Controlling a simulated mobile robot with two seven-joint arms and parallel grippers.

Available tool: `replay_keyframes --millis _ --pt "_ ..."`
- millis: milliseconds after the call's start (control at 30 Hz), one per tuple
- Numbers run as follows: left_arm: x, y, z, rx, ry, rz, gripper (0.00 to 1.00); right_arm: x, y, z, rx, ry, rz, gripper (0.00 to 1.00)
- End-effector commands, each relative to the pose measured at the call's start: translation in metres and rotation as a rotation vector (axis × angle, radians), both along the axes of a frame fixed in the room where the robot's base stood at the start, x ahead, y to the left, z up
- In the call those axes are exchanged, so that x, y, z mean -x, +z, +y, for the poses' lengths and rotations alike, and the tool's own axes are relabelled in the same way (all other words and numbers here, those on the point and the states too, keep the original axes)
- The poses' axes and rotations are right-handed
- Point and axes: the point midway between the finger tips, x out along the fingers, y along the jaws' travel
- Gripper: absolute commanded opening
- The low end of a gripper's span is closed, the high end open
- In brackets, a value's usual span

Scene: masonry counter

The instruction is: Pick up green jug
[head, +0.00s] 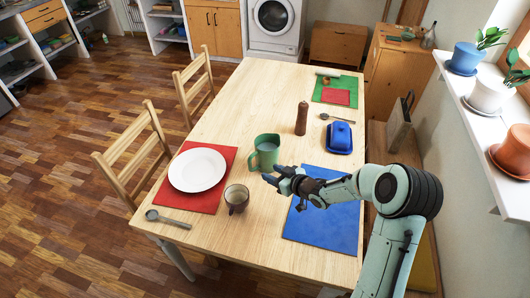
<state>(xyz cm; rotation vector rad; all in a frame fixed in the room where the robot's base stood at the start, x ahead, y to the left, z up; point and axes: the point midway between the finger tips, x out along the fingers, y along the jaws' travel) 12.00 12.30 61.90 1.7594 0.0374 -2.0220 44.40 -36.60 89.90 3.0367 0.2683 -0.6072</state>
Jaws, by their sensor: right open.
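The green jug (265,151) stands upright on the wooden table, near its middle, with its handle towards the left. My right gripper (271,174) is just below and right of the jug in the head view, pointing left, with its jaws open and empty. The fingertips look close to the jug's lower part, but I cannot tell whether they touch it. My left gripper is not in view.
A dark cup (237,198) stands left of the gripper. A white plate (198,170) lies on a red mat (190,205). A blue mat (322,226) lies under my arm. A pepper mill (301,118) and blue butter dish (339,138) stand beyond. The far left tabletop is clear.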

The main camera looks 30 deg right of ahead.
Motion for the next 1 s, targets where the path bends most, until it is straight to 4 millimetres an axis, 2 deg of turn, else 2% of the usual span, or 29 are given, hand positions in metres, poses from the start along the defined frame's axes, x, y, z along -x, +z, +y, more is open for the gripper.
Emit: replay_keyframes --millis 400,633,833,1000 --pt "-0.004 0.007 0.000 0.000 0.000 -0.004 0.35 -0.064 -0.026 0.013 -0.003 0.002 -0.001 0.47" --pt "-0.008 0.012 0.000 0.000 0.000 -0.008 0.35 -0.079 -0.032 0.016 -0.002 0.002 -0.002 0.47" --pt "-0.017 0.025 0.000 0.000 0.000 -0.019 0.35 -0.107 -0.041 0.023 -0.003 0.002 -0.003 0.47" --pt "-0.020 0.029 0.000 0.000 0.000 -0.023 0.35 -0.119 -0.048 0.024 0.000 0.001 -0.001 0.47"
